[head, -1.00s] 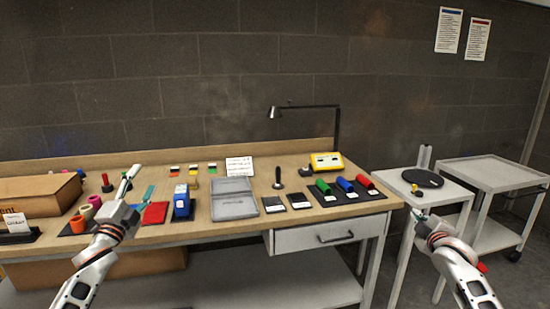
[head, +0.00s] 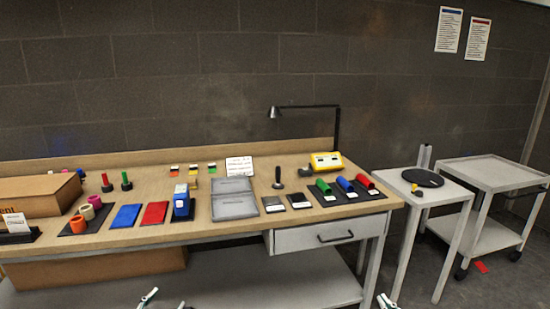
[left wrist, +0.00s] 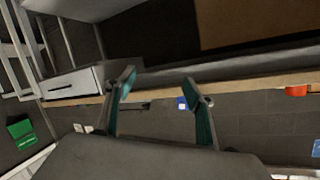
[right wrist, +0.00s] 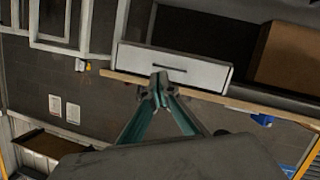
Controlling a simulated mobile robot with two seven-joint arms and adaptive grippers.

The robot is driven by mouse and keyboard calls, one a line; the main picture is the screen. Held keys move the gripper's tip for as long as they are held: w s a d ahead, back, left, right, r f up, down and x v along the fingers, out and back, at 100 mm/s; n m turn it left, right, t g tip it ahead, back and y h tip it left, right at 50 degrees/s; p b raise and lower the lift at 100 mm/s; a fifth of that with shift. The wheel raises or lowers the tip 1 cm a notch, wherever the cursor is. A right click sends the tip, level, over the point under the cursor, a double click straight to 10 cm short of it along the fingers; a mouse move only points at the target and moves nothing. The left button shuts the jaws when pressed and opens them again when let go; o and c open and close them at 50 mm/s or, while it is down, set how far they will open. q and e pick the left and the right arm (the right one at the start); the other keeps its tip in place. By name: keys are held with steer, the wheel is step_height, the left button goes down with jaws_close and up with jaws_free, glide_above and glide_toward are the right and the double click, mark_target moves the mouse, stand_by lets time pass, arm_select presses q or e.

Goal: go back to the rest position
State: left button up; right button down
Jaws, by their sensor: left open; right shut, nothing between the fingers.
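My left gripper (head: 165,301) shows only its fingertips at the bottom edge of the head view, below the workbench top. In the left wrist view its two teal fingers (left wrist: 161,92) are spread apart with nothing between them. My right gripper (head: 386,301) also shows only as tips at the bottom edge of the head view, right of the bench leg. In the right wrist view its fingers (right wrist: 160,84) meet at the tips and hold nothing. Both grippers are clear of the items on the bench, and most of both arms is out of view.
The workbench (head: 240,232) carries a cardboard box (head: 40,193), blue and red pads, a grey tray (head: 234,205), coloured cylinders, a yellow device (head: 327,162) and a lamp. The drawer (head: 322,235) is shut. A small table (head: 440,192) and a cart (head: 495,170) stand right.

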arm_select(q)
steer(key=s+d+f+g, duration=0.1)
steer(key=s+d+f, duration=0.3)
steer(key=s, duration=0.6)
steer(key=s+d+f+g+h, duration=0.1)
steer(key=s+d+f, duration=0.3)
steer(key=s, duration=0.6)
steer(key=s+d+f+n+g, duration=0.1)
steer(key=s+d+f, duration=0.3)
steer(key=s, duration=0.7)
steer(key=shift+f+g+h, duration=0.25)
steer(key=shift+g+h, duration=0.15)
steer(key=shift+g, duration=0.2)
arm_select(e)
steer(key=s+a+f+g, duration=0.1)
steer(key=s+a+f, duration=0.3)
steer(key=s, duration=0.6)
steer(key=s+a+f+g+y, duration=0.1)
steer(key=s+a+f, duration=0.3)
steer(key=s, duration=0.6)
steer(key=s+a+f+m+g, duration=0.1)
steer(key=s+a+f, duration=0.3)
steer(key=s, duration=0.7)
steer(key=shift+f+g+y, duration=0.25)
steer(key=shift+g+y, duration=0.15)
steer(key=shift+g, duration=0.2)
